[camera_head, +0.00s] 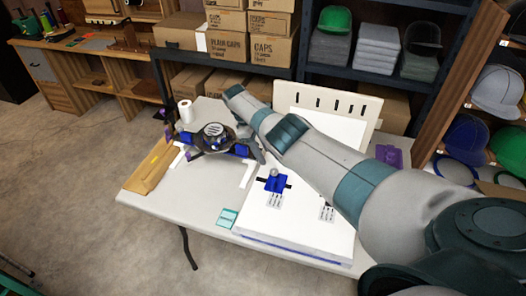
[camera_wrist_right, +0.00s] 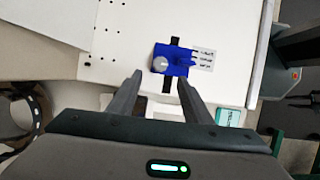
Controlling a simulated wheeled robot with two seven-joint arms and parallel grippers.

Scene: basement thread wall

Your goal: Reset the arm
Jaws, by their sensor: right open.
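My right arm reaches from the lower right across the table in the head view. My right gripper (camera_head: 252,150) is over the table, beside a dark round device. In the right wrist view the two fingers of the gripper (camera_wrist_right: 159,95) stand apart with nothing between them. A blue block with a round knob (camera_wrist_right: 176,60) lies beyond the fingertips on a white panel. The blue block also shows in the head view (camera_head: 273,182), to the right of and nearer than the gripper. My left gripper is not in view.
The table (camera_head: 185,198) carries the round device (camera_head: 213,136), a white board (camera_head: 300,228), a teal card (camera_head: 228,218), a paper roll (camera_head: 185,111) and a purple item (camera_head: 389,156). Shelves with cardboard boxes (camera_head: 222,47) and caps (camera_head: 335,20) stand behind. Floor at left is open.

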